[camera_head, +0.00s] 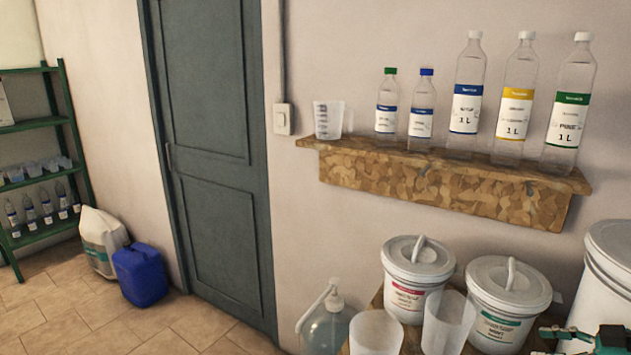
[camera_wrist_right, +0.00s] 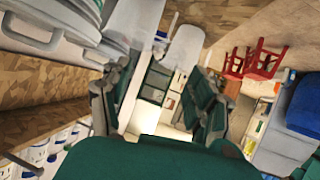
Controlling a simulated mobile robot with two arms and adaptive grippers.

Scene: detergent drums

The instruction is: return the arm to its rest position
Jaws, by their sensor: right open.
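My right gripper (camera_wrist_right: 158,105) shows in the right wrist view with its two green and grey fingers spread apart. Nothing is held between them; a distant shelf and a bright patch of floor show through the gap. In the head view a green and dark part of my right arm (camera_head: 590,340) shows at the lower right corner, beside the white bucket with the green label (camera_head: 505,325). My left gripper is not in view.
A table bears white lidded buckets (camera_head: 408,302), translucent cups (camera_head: 376,335) (camera_head: 447,325) and a large drum (camera_head: 610,270). A wall shelf (camera_head: 440,180) above holds several bottles and a measuring jug (camera_head: 329,120).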

